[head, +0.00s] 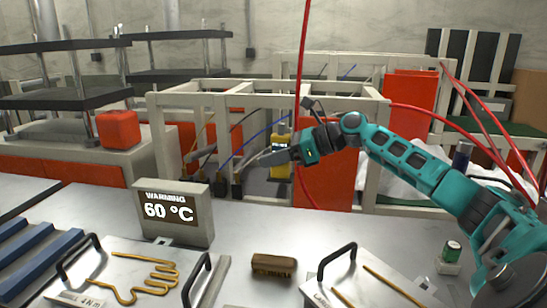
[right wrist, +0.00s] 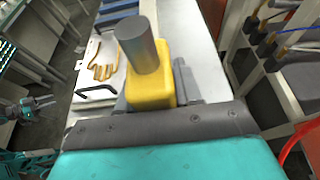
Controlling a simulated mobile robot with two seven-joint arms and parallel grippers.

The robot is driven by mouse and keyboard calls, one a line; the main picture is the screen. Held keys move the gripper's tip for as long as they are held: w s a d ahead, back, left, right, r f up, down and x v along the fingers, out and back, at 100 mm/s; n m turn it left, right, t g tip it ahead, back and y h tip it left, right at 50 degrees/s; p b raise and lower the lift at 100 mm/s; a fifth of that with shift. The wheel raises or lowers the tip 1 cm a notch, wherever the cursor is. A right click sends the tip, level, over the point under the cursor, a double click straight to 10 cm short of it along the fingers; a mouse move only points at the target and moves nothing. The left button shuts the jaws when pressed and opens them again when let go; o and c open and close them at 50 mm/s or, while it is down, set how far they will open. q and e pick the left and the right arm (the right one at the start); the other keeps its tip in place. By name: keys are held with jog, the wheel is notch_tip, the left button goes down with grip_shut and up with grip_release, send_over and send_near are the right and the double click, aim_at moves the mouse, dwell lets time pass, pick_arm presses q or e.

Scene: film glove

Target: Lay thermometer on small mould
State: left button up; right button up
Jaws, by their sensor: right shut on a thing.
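The yellow thermometer (head: 281,170) is held upright above the table, its small screen facing me. My right gripper (head: 266,156) is shut on it. In the right wrist view the thermometer (right wrist: 150,85) shows as a yellow block with a grey cylinder on top, at the gripper's fingers. A metal mould plate (head: 125,268) with a brown glove outline and two black handles lies at the front left; its label is too small to read surely. It also shows in the right wrist view (right wrist: 112,78). My left gripper (right wrist: 42,103) appears there, empty, fingers apart.
A grey sign (head: 175,212) reading "WARNING 60 °C" stands behind the mould plate. A wooden brush-like block (head: 273,266) lies right of it. A second plate (head: 350,285), its label starting like "LARG", lies front right. A pale frame (head: 240,92) stands behind.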

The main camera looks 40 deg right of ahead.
aim_at(274, 140)
jog(key=shift+c, duration=1)
notch_tip(274, 140, up, 3)
jog(key=shift+r+p, duration=0.1)
jog(key=shift+p, duration=1.1)
jog(key=shift+r, duration=3.4)
jog(key=s+a+f+n+g+y, duration=0.1)
jog(key=s+a+f, duration=0.2)
jog(key=a+f, duration=1.05)
jog(key=s+a+f+n+g+y, duration=0.1)
jog(key=s+a+f, duration=0.3)
jog(key=s+a, duration=0.4)
jog(key=a+n, duration=0.1)
jog(key=a, duration=0.2)
jog(key=shift+s+a+f+g+y, duration=0.25)
jog(key=shift+s+f+g+y, duration=0.05)
jog(key=shift+s+f+y, duration=0.1)
